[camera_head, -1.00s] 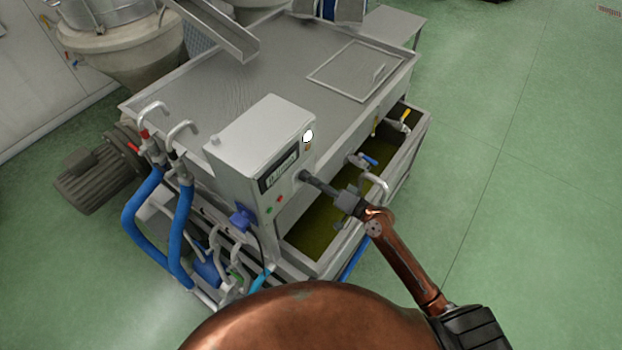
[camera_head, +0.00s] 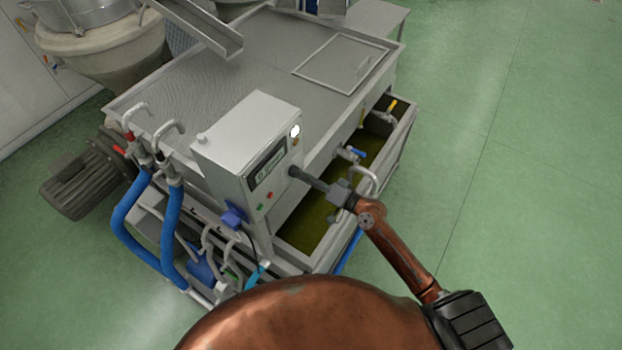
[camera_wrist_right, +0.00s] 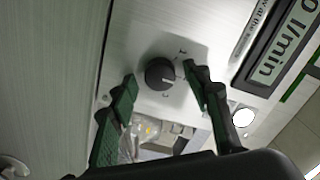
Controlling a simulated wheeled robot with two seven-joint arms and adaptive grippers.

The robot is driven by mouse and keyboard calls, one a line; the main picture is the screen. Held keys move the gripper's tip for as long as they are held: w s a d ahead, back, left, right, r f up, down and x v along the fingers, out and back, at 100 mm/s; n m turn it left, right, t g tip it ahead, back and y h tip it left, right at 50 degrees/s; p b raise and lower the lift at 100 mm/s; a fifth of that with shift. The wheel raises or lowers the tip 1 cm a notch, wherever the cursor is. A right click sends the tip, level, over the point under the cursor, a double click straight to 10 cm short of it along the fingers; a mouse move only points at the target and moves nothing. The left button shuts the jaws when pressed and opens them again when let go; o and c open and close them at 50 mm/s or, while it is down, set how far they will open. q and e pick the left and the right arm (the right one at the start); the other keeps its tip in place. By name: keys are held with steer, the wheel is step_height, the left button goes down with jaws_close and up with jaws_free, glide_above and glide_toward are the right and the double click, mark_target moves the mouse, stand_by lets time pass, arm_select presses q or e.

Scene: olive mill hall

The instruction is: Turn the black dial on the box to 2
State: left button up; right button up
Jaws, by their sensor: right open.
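The grey box (camera_head: 248,140) with a display stands at the near corner of the steel tank. The black dial (camera_wrist_right: 160,74) is on its front face in the right wrist view. The dial's light pointer line points to the right of that picture; small marks stand around it, too small to read. My right gripper (camera_wrist_right: 160,78) is open, with one green-padded finger on each side of the dial; I cannot tell whether either touches it. In the head view my right gripper (camera_head: 300,177) reaches the box's front and hides the dial. My left gripper is out of view.
Blue hoses (camera_head: 172,228) hang left of the box. A blue-handled valve (camera_head: 352,152) and a bent pipe (camera_head: 366,174) are close to my right wrist. A greenish trough (camera_head: 310,225) lies below. The green floor (camera_head: 520,200) at right is clear.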

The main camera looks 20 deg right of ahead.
steer(key=v, duration=1.1)
steer(key=shift+s+d, duration=0.25)
